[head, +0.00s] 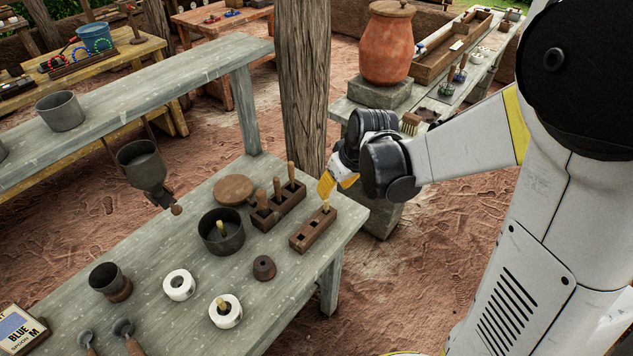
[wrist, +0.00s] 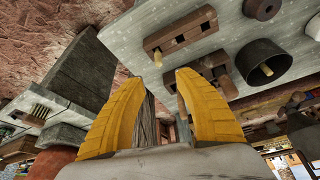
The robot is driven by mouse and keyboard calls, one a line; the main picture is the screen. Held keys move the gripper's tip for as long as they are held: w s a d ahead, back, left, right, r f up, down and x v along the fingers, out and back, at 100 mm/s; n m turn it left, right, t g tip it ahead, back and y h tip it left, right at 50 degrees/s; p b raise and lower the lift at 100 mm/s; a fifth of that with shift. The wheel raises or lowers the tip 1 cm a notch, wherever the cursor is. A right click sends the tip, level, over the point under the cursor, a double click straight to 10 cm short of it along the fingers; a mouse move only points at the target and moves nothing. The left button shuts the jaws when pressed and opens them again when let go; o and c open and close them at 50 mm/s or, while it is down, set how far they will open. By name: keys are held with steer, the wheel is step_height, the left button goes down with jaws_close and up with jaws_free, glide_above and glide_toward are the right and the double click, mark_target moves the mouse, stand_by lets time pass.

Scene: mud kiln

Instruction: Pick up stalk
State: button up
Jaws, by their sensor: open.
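A short pale yellow stalk (head: 326,209) stands in the right end of a narrow wooden block (head: 312,231) near the table's right corner. In the wrist view the stalk (wrist: 158,58) shows at the end of the block (wrist: 182,36), beyond the fingertips. My gripper (head: 325,188) is open and empty, just above the stalk in the head view. In the wrist view its two yellow fingers (wrist: 158,82) stand apart, with the stalk lined up between their tips. I cannot tell whether either finger touches it. Similar pale pieces stand in a dark pot (head: 222,247) and a white ring (head: 229,317).
A wooden rack (head: 266,219) with several upright handles stands close behind the block. A round wooden lid (head: 234,189), a brown ring (head: 264,267) and another white ring (head: 179,285) lie nearby. A wooden post (head: 302,80) rises behind the table (head: 290,300). Its front right is clear.

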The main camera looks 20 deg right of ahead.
mark_target(326, 200)
steer(key=b+x, duration=0.4)
steer(key=x, duration=0.5)
steer(key=shift+d+f, duration=0.1)
steer(key=shift+f, duration=0.3)
steer(key=shift+r, duration=0.1)
steer(key=c, duration=0.8)
